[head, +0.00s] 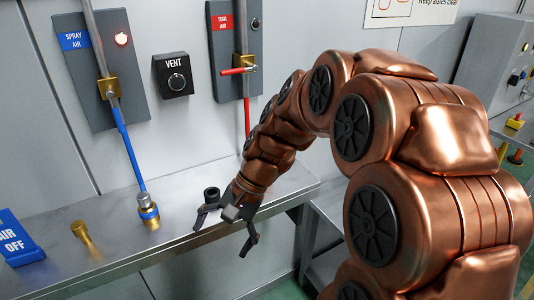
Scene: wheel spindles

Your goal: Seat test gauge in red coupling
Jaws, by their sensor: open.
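My gripper (222,238) is open over the front edge of the steel shelf, with its two dark fingers spread and nothing seen between them. A short dark cylinder with a round opening (211,196) stands on the shelf just behind the left finger. A brass piece (82,232) lies tilted or stands on the shelf at left, well apart from my gripper. I cannot tell whether either of these is the test gauge. The red hose (247,117) runs down from the tool air panel and passes behind my arm. The red coupling is not visible; my arm may hide it.
A brass coupling with a blue band (148,212) stands on the shelf (180,216) under the blue hose (130,150). A blue "AIR OFF" block (18,240) sits at far left. The vent box (173,75) and both air panels are on the wall behind.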

